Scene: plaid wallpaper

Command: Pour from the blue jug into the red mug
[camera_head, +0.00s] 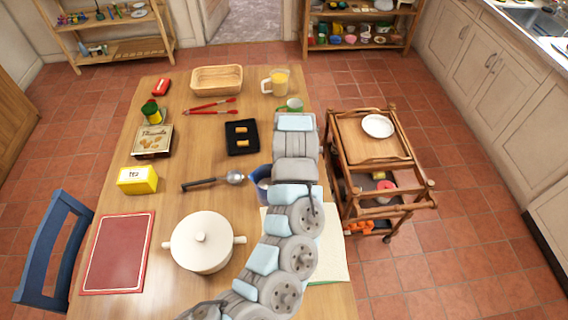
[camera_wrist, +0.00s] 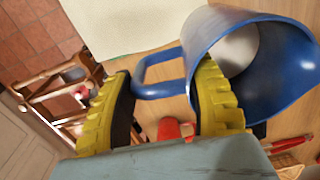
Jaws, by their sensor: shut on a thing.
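The blue jug (camera_wrist: 290,90) fills the upper right of the wrist view, its mouth facing the camera and a pale grey-white surface inside. In the head view only part of the jug (camera_head: 258,188) shows, left of my arm. My gripper (camera_wrist: 163,82) has its yellow fingers on either side of the jug's handle (camera_wrist: 158,92), shut on it. A small red thing (camera_wrist: 171,130), perhaps the red mug, shows low between the fingers, mostly hidden. I cannot make out the red mug in the head view, where my arm covers part of the table.
A black tray (camera_head: 241,149), a ladle (camera_head: 212,181) and a white pot (camera_head: 201,243) lie to the left. A wooden trolley (camera_head: 372,160) stands right of the table.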

